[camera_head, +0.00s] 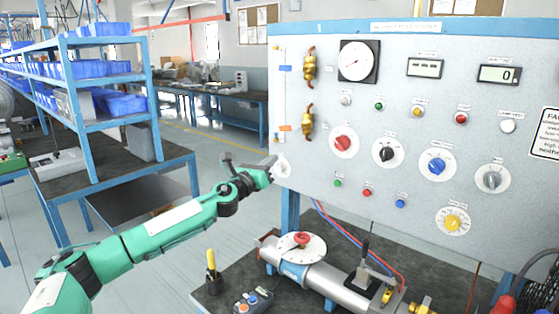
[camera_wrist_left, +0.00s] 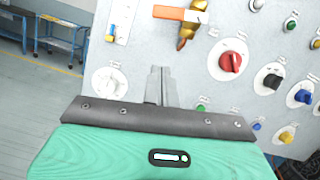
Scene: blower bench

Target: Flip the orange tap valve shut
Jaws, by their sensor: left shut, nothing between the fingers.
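The orange tap valve's handle (camera_head: 286,128) lies horizontally at the left side of the panel, pointing left from its brass body (camera_head: 307,121). In the left wrist view the orange handle (camera_wrist_left: 172,13) shows near the top edge, with the brass body (camera_wrist_left: 189,32) to its right. My left gripper (camera_head: 272,163) is close to the panel's left edge, below the orange handle. In the left wrist view its fingertips (camera_wrist_left: 160,70) are shut and empty, apart from the handle. My right gripper is not in view.
A second brass valve with a blue handle (camera_head: 285,68) is above. A white dial (camera_wrist_left: 108,83) is left of my fingertips in the wrist view. A red knob (camera_head: 343,143) is to the right. A pipe assembly (camera_head: 320,280) stands on the bench below.

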